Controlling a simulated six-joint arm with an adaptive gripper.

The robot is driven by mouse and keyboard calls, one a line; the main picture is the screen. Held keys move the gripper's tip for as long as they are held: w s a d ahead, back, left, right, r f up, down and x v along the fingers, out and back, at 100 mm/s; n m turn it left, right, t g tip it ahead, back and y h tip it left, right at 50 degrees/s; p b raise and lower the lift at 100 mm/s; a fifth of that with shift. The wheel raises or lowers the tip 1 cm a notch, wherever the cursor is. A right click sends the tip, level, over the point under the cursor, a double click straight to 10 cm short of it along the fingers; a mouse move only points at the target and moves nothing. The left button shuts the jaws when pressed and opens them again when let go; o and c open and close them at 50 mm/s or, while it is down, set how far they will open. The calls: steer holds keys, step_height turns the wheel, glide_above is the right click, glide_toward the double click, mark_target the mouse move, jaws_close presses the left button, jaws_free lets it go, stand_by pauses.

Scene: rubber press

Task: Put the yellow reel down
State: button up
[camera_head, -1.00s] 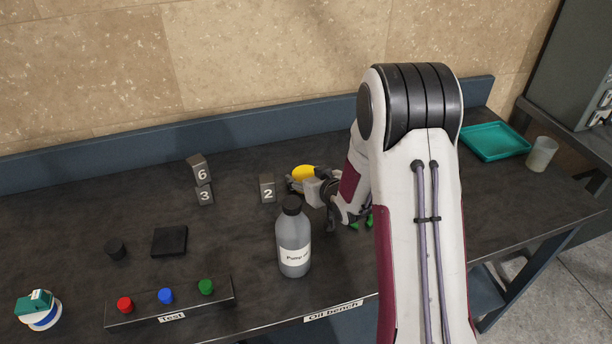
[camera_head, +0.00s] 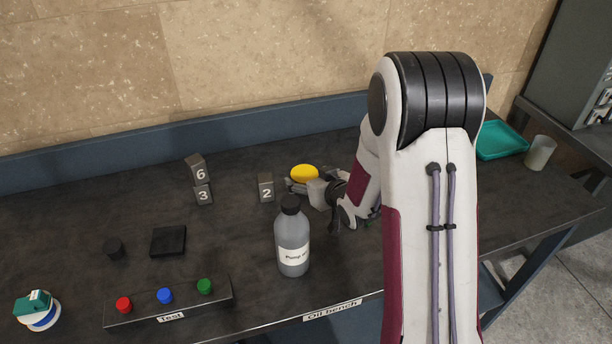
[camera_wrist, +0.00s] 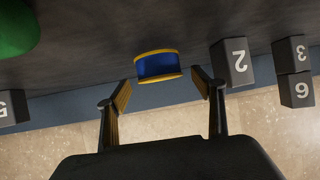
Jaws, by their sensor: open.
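The yellow reel (camera_head: 304,173) stands on the dark bench, right of the block marked 2; its yellow top shows in the head view. In the wrist view the reel (camera_wrist: 158,67) has yellow rims and a blue middle. My gripper (camera_head: 298,187) is low over the bench on the near side of the reel. In the wrist view my gripper (camera_wrist: 161,88) is open, with a finger to each side of the reel and a gap to each. The reel lies at or just past the fingertips; I cannot tell exactly.
A grey bottle (camera_head: 292,240) stands in front of my gripper. A green object (camera_wrist: 15,28) shows in the wrist view. A teal tray (camera_head: 500,141) is at right.

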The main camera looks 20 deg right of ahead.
steer(key=shift+v, duration=4.25)
steer(key=s+r+m+g+h, duration=0.1)
steer(key=s+r+g+h, duration=0.2)
steer(key=s+r, duration=0.85)
steer(key=s+a+r+g, duration=0.1)
steer(key=s+a, duration=0.2)
steer(key=s, duration=0.6)
steer(key=s+a+r+g+y, duration=0.1)
steer(key=s+a+g, duration=0.1)
steer(key=s, duration=0.8)
steer(key=shift+s+a+r+g+y, duration=0.3)
steer(key=shift+s+a+r, duration=0.1)
steer(key=shift+a, duration=0.2)
